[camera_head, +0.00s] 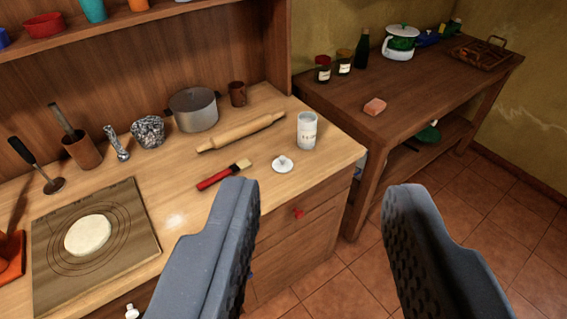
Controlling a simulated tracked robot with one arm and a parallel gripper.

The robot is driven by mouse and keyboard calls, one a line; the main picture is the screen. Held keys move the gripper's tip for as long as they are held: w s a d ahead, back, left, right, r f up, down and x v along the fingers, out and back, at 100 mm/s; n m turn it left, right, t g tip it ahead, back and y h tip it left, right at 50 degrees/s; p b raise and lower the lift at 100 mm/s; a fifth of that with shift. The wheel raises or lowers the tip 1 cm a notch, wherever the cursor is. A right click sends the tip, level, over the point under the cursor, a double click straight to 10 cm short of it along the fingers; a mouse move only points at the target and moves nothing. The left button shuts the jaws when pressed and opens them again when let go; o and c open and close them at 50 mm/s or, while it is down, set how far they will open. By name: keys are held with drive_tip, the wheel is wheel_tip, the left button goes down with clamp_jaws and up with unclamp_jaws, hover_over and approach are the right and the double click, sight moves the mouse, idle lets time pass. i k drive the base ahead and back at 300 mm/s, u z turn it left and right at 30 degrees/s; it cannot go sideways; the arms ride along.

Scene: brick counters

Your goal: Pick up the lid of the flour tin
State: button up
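A small round white lid (283,164) with a knob on top lies on the light wooden counter. A white tin (307,131) with lettering too small to read stands upright just behind and right of the lid; its top looks open. My gripper (322,190) is open and empty. Its two dark grey fingers are spread wide in the foreground. The lid shows above and right of the left finger's tip, apart from both fingers. The lid and tin are in full view.
A red-handled brush (224,174) lies left of the lid, with a rolling pin (241,132) behind. A grey pot (193,109) stands farther back. A dough board (140,226) is at left.

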sight(282, 165)
drive_tip(key=u, duration=0.05)
drive_tip(key=k, duration=0.5)
drive_tip(key=z, duration=0.55)
drive_tip(key=i, duration=2.1)
drive_tip(key=u, duration=0.7)
